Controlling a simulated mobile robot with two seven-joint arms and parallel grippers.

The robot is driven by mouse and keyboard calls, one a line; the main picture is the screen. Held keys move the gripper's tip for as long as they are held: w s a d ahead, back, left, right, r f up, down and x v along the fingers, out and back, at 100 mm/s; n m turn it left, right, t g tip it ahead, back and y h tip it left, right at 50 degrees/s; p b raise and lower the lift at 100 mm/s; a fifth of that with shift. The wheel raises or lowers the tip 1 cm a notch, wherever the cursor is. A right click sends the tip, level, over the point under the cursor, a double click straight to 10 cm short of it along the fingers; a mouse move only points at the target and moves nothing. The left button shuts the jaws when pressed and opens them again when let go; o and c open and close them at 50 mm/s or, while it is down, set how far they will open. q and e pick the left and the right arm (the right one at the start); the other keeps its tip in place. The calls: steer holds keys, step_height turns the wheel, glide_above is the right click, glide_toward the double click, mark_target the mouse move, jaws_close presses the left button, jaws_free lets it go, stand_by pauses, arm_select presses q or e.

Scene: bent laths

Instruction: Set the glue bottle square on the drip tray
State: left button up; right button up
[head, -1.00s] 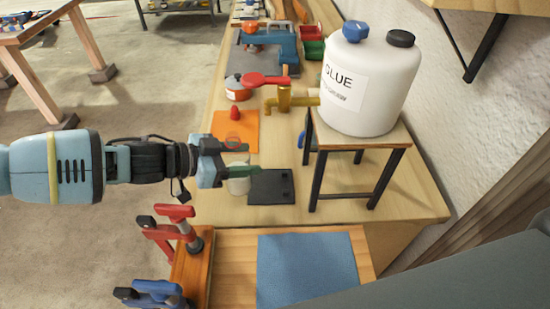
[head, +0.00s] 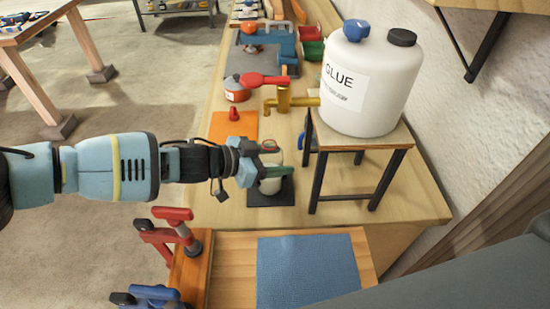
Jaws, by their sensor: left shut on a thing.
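The glue bottle (head: 270,186), small and whitish, is in the fingers of my left gripper (head: 270,168), which partly hide it. My right gripper is not in view.
A large white GLUE container (head: 362,85) stands on a black-legged stand (head: 372,142) to the right. Its brass tap (head: 284,97) with a red handle reaches left. An orange sheet (head: 222,127) lies behind the gripper. Clamps (head: 172,232) and a blue mat (head: 308,270) are nearer.

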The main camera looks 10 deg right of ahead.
arm_select(q)
steer(key=shift+r, duration=0.1)
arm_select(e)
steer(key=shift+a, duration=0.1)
arm_select(q)
steer(key=o, duration=1.3)
steer(key=shift+c, duration=0.2)
steer(key=shift+a, duration=0.2)
steer(key=p+v, duration=0.1)
steer(key=v, duration=1)
steer(key=shift+a, duration=0.25)
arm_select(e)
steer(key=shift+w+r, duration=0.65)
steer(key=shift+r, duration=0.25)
arm_select(q)
steer(key=shift+s+r, duration=0.1)
